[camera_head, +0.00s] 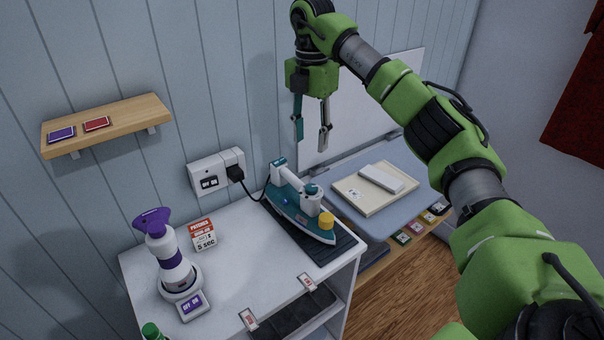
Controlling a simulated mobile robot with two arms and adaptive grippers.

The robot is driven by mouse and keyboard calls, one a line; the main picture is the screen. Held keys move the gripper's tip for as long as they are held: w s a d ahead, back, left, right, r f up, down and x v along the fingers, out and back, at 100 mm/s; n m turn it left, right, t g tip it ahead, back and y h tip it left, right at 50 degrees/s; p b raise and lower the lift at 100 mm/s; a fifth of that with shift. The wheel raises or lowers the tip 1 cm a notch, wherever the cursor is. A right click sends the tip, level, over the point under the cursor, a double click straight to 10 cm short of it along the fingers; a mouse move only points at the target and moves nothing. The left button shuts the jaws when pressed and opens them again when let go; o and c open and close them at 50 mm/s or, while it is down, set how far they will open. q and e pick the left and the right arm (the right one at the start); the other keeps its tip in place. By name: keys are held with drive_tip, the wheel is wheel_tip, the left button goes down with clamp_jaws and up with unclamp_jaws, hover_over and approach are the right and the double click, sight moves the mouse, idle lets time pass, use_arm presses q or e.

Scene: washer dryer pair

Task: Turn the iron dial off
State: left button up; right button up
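The teal and white iron (292,212) lies on a dark ribbed mat (338,252) on top of the white cabinet. A yellow knob (327,221) sits at its near right end, and a round teal cap (312,189) is on top of its body. I cannot tell the dial's setting at this size. My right gripper (311,135) hangs above and behind the iron, fingers pointing down and spread apart with nothing between them. It touches neither the iron nor the knob. My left gripper is not in view.
A purple and white spray-like device (168,250) and a "5 sec" card (202,234) stand left on the cabinet top (225,268). A black plug sits in the wall outlet (210,175). A cream tray (350,205) lies on the blue board at right. A wooden shelf (130,119) is on the wall.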

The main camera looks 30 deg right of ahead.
sight(311, 186)
drive_tip(key=f, duration=0.1)
drive_tip(key=s+f+p, duration=0.1)
drive_tip(key=f, duration=0.3)
drive_tip(key=shift+s+f, duration=0.25)
drive_tip(key=shift+s, duration=0.15)
drive_tip(key=f, duration=0.1)
drive_tip(key=f+p, duration=0.1)
drive_tip(key=f, duration=0.1)
drive_tip(key=shift+w+f, duration=0.35)
drive_tip(key=shift+f, duration=0.05)
wheel_tip(311, 186, down, 2)
drive_tip(key=shift+f+p, duration=0.1)
drive_tip(key=shift+p, duration=0.35)
drive_tip(key=shift+s+f, duration=0.1)
drive_tip(key=shift+f, duration=0.25)
drive_tip(key=shift+a+f, duration=0.1)
drive_tip(key=shift+f, duration=0.25)
drive_tip(key=shift+c, duration=1.2)
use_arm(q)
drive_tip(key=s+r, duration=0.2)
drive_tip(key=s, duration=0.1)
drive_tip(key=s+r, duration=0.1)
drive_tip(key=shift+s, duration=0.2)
use_arm(e)
drive_tip(key=c, duration=0.9)
